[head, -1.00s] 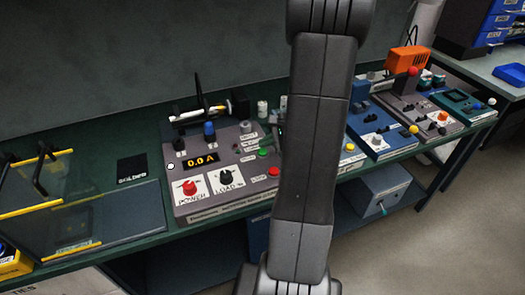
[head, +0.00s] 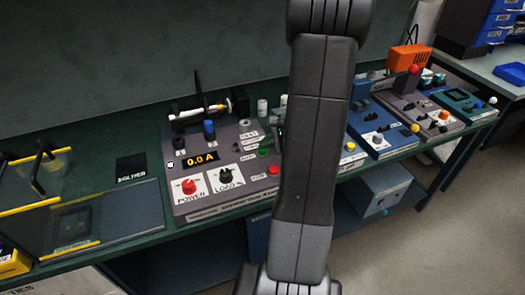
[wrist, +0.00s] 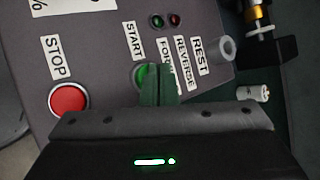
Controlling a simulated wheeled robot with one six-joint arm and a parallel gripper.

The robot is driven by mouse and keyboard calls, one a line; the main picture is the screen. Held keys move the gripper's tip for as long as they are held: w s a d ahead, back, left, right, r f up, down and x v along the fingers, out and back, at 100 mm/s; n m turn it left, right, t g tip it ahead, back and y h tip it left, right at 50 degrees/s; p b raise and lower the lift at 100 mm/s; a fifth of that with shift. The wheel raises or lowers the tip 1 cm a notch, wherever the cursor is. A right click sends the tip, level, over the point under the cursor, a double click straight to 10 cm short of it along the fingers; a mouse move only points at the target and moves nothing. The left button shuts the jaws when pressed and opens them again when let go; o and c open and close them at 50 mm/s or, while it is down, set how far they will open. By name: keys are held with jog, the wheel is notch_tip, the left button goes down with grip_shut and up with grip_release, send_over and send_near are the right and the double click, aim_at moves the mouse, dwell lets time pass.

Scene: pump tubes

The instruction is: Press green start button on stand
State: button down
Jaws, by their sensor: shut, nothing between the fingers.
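The green start button (wrist: 140,76) is on the grey stand, beside the label START, and is partly covered by my fingers in the wrist view. My gripper (wrist: 158,68) is shut and empty, with its fingertips right at the button's edge; whether they touch it I cannot tell. In the head view the green button (head: 264,152) shows on the stand's right part, and my arm hides most of the gripper. The grey stand (head: 240,203) carries a 0.0 A display.
The red STOP button (wrist: 68,100) is on the same panel, left of the green one. Other blue and grey stands are at right.

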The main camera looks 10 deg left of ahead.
aim_at(266, 150)
jog(key=shift+f+b, duration=0.55)
jog(key=shift+f, duration=0.05)
dwell(0.7)
jog(key=shift+r, duration=0.1)
jog(key=shift+r+p, duration=0.75)
jog(key=shift+r, duration=0.2)
jog(key=shift+r+p, duration=1.9)
jog(key=shift+r, duration=0.6)
